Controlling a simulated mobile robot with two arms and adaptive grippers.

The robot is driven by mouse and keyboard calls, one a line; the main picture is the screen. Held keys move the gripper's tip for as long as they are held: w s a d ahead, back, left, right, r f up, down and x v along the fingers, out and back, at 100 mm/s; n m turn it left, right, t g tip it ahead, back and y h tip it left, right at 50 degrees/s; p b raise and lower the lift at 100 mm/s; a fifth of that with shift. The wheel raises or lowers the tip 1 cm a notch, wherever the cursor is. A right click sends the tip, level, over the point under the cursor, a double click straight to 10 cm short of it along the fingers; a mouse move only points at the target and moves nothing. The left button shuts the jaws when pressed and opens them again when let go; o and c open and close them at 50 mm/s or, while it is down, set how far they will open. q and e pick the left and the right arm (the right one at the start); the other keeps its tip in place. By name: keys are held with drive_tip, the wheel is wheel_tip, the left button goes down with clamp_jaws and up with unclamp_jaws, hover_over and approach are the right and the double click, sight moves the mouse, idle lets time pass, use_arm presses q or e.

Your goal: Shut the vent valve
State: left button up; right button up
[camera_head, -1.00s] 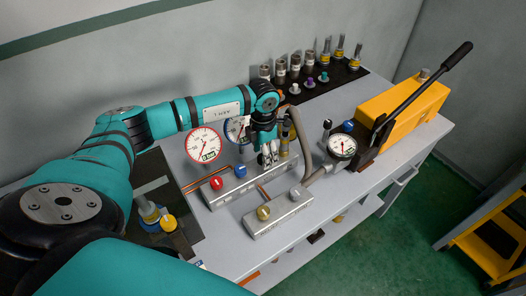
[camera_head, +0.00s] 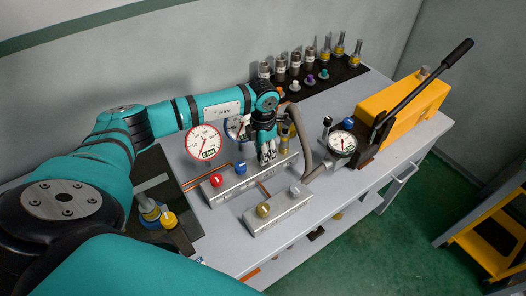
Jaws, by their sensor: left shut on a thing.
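A long grey valve block (camera_head: 236,183) on the bench carries a red knob (camera_head: 216,180) and a blue knob (camera_head: 241,168). A shorter grey block (camera_head: 281,212) in front carries a yellow knob (camera_head: 263,210) and a grey knob (camera_head: 295,190). My left gripper (camera_head: 267,158) points down at the right part of the long block, right of the blue knob. Its fingers are close together and shut on a small part there, which they mostly hide. I cannot read labels telling which knob is the vent valve. My right gripper is not in view.
A red-rimmed gauge (camera_head: 203,142) stands behind the long block, with a blue-rimmed one partly behind my arm. A grey hose (camera_head: 304,136) and another gauge (camera_head: 342,142) lead to a yellow hand pump (camera_head: 404,103). Several fittings stand on a black rack (camera_head: 345,76) behind.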

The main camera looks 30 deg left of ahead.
use_arm(q)
drive_tip(key=shift+f+m+b, duration=0.1)
drive_tip(key=shift+m+b, duration=0.5)
drive_tip(key=shift+b, duration=0.2)
drive_tip(key=m+b, duration=0.6)
drive_tip(key=b, duration=0.1)
drive_tip(key=shift+f+m, duration=0.1)
drive_tip(key=shift+m, duration=0.3)
drive_tip(key=m+b, duration=0.4)
drive_tip(key=m, duration=0.1)
drive_tip(key=shift+r+m+b, duration=0.15)
drive_tip(key=shift+m+b, duration=0.45)
drive_tip(key=shift+m, duration=0.45)
drive_tip(key=shift+r+m+b, duration=0.1)
drive_tip(key=shift+m+b, duration=0.5)
drive_tip(key=shift+m, duration=0.45)
drive_tip(key=o, duration=1.1)
drive_tip(key=shift+o, duration=0.2)
drive_tip(key=shift+r, duration=0.1)
